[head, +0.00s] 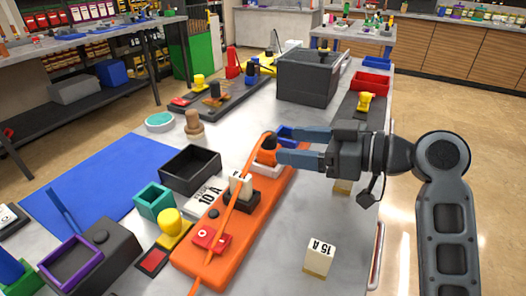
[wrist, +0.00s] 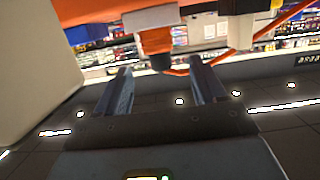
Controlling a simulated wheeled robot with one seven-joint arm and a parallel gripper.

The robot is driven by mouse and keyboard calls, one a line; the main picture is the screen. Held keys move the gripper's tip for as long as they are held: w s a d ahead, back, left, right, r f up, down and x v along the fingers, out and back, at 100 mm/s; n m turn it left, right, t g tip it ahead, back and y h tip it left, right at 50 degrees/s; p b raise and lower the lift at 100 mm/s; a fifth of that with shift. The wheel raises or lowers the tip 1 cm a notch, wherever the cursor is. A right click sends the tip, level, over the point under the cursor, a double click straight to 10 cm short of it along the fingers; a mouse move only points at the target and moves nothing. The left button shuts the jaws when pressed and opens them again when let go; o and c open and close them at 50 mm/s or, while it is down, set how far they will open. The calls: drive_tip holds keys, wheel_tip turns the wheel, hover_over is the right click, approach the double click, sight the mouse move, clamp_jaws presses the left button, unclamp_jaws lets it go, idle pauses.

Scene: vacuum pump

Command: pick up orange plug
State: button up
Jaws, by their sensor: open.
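The orange plug (head: 266,156) stands at the far end of the long orange base (head: 185,258), with a dark part at its top and an orange cord running from it towards the front. My gripper (head: 279,147) is open, lying level just right of the plug, with its blue fingertips pointing left at it. In the wrist view the plug (wrist: 155,40) appears upside down, roughly centred between and beyond the open fingers (wrist: 160,68). Whether a finger touches it, I cannot tell.
White and black blocks (head: 240,188) and a red switch (head: 211,239) sit on the orange base. A white 15 A block (head: 320,254) stands at the front right. Bare table lies between it and the base.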

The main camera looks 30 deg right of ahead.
sight(279, 142)
drive_tip(key=shift+p+x, duration=0.45)
drive_tip(key=shift+x, duration=2.65)
drive_tip(key=c, duration=1.1)
drive_tip(key=shift+r, duration=0.1)
